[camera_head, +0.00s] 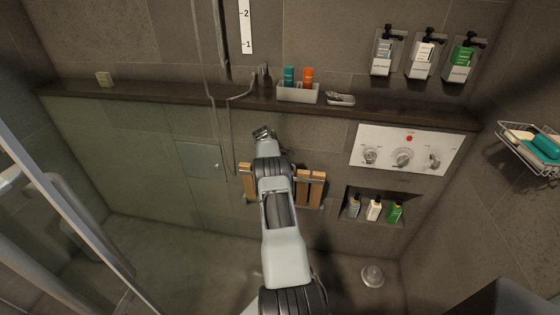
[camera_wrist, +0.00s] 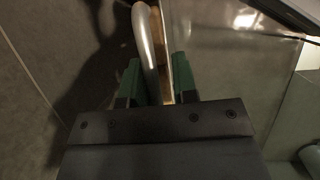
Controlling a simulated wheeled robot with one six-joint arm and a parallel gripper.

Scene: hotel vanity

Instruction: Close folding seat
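The folding seat (camera_head: 310,188) has light wooden slats and metal rails, and is at the shower wall in the head view. My arm hides its middle; slats show on both sides. I cannot tell its exact angle from this view. In the wrist view, a curved metal tube (camera_wrist: 147,45) and a strip of wood (camera_wrist: 183,70) run up between the green fingers of my gripper (camera_wrist: 157,85). The fingers stand apart around the tube, with a gap at the right one. In the head view my gripper's fingertips cannot be made out.
A dark ledge (camera_head: 200,97) runs above the seat, with a caddy (camera_head: 298,95) on it. A control panel (camera_head: 404,149) and a bottle niche (camera_head: 374,207) are to the right. A hose (camera_head: 228,130) hangs just left of my arm. A glass door (camera_head: 75,215) stands at the left.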

